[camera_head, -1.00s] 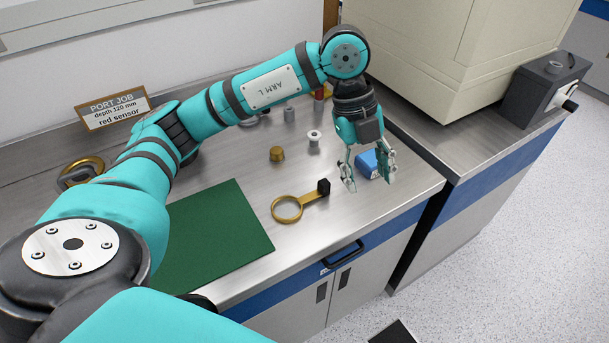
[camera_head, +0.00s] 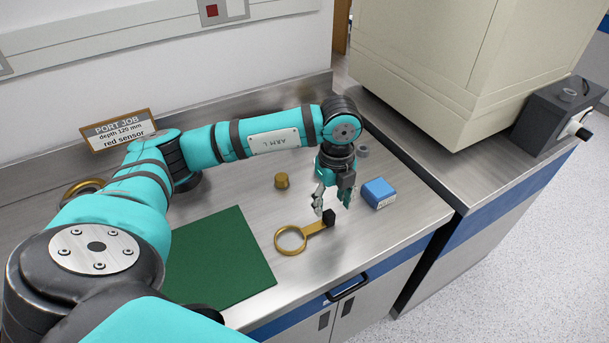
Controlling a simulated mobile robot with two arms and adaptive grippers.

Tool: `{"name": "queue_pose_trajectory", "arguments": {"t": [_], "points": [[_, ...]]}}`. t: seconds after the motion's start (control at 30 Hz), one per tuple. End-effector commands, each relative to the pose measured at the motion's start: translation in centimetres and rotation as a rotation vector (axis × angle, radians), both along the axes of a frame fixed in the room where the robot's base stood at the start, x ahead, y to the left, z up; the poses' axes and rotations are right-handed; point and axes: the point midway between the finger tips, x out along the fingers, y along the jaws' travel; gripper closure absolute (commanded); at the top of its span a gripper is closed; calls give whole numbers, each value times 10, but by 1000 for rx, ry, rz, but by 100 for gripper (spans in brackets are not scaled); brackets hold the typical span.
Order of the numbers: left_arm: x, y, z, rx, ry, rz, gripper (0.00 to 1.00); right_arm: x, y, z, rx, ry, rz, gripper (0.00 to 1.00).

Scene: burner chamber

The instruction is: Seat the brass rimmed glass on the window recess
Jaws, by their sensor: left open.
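A brass ring with a flat handle and a black block at its end (camera_head: 291,240) lies on the steel bench. A second brass ring (camera_head: 72,192) shows at the far left, partly hidden by my left arm. I cannot tell for sure which of the two is the brass rimmed glass. My left gripper (camera_head: 332,207) points down, open and empty, just above and behind the black block (camera_head: 329,217); I cannot tell whether it touches. No window recess can be made out. My right gripper is out of view.
A blue box (camera_head: 378,193) stands close right of the gripper. A small brass knob-like piece (camera_head: 281,181) and a grey cylinder (camera_head: 362,151) are behind. A green mat (camera_head: 222,262) lies left. A big cream cabinet (camera_head: 465,65) and dark grey unit (camera_head: 558,115) stand right.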

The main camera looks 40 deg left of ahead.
Motion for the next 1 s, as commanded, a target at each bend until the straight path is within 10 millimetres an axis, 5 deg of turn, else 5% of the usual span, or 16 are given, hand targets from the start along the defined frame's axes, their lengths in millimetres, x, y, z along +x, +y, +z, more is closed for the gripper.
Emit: {"name": "queue_pose_trajectory", "arguments": {"t": [0.4, 0.7, 1.0], "points": [[3, 7, -47, 0, 2, 1, 48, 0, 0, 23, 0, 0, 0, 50], [4, 7, -54, 0, -1, 0, 48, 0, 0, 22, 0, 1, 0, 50], [4, 6, -53, -1, -1, 0, 87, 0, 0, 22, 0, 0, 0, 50]]}}
